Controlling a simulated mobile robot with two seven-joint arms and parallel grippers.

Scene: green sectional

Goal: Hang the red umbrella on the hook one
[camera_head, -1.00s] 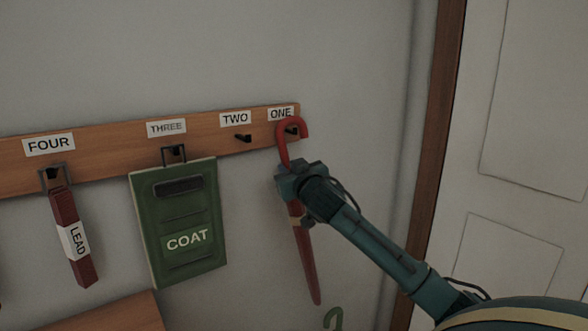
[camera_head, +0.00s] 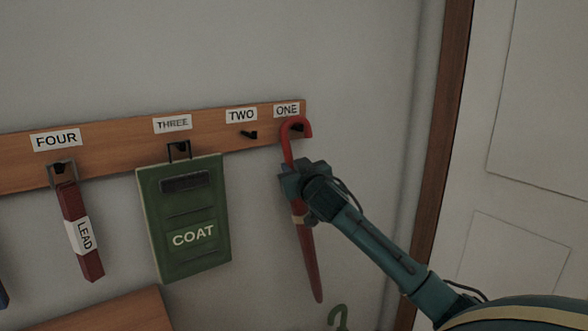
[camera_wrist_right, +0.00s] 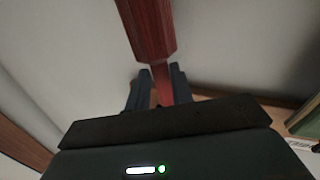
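The red umbrella (camera_head: 308,262) hangs upright with its curved handle at the top, in front of the right end of the wooden hook rail. Its handle overlaps hook one (camera_head: 298,128), a dark peg under the ONE label. I cannot tell whether the handle rests on the peg. My right gripper (camera_head: 290,182) is shut on the umbrella's shaft just below the handle. In the right wrist view the umbrella (camera_wrist_right: 148,28) runs down between the two fingers (camera_wrist_right: 160,85). My left gripper is not in view.
Hook two (camera_head: 249,135) is empty. A green COAT item (camera_head: 190,258) hangs on hook three, and a red LEAD item (camera_head: 74,204) on hook four. A green curved handle (camera_head: 338,315) shows at the bottom. A brown door frame (camera_head: 440,160) stands to the right.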

